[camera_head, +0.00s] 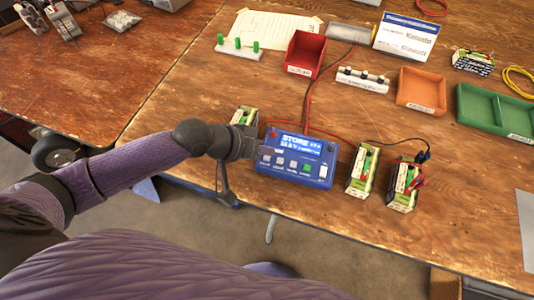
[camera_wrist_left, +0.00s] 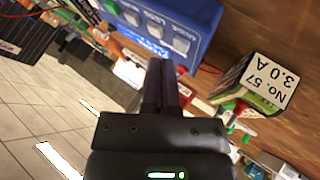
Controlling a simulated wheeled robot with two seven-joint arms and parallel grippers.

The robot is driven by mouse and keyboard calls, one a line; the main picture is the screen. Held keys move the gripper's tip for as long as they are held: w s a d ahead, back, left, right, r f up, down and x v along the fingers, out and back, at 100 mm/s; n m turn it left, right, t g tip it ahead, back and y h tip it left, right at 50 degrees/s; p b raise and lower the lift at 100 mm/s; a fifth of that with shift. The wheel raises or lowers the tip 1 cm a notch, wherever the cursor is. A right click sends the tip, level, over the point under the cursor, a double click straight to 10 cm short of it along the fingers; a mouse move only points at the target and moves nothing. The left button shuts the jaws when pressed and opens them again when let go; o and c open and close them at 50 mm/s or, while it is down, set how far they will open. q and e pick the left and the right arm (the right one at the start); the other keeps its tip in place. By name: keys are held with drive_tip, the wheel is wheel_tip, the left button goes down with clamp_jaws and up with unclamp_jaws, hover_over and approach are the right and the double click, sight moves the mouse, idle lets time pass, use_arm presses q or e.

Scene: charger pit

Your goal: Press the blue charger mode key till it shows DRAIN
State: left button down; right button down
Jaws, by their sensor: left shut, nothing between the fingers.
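The blue charger (camera_head: 318,182) stands near the table's front edge, and its lit display (camera_head: 300,145) reads STORE in large letters with smaller text below. A row of small keys (camera_head: 286,162) runs under the display, one of them green; I cannot tell which is the blue mode key. My left gripper (camera_head: 262,151) is shut and empty at the charger's left end, and whether it touches is unclear. In the left wrist view the shut fingers (camera_wrist_left: 161,84) point toward the charger (camera_wrist_left: 190,12), which is cut off at the top. My right gripper is not in view.
Battery packs (camera_head: 361,170) (camera_head: 403,187) stand right of the charger, and another (camera_head: 245,115) stands behind my left gripper. A red bin (camera_head: 304,52), an orange bin (camera_head: 421,90) and a green tray (camera_head: 482,106) sit farther back. Red and black cables cross the table.

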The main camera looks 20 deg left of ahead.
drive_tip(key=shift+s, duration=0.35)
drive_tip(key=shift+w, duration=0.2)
use_arm(q)
drive_tip(key=shift+f, duration=0.45)
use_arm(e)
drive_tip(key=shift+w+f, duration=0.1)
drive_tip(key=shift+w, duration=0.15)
use_arm(q)
drive_tip(key=shift+f, duration=0.15)
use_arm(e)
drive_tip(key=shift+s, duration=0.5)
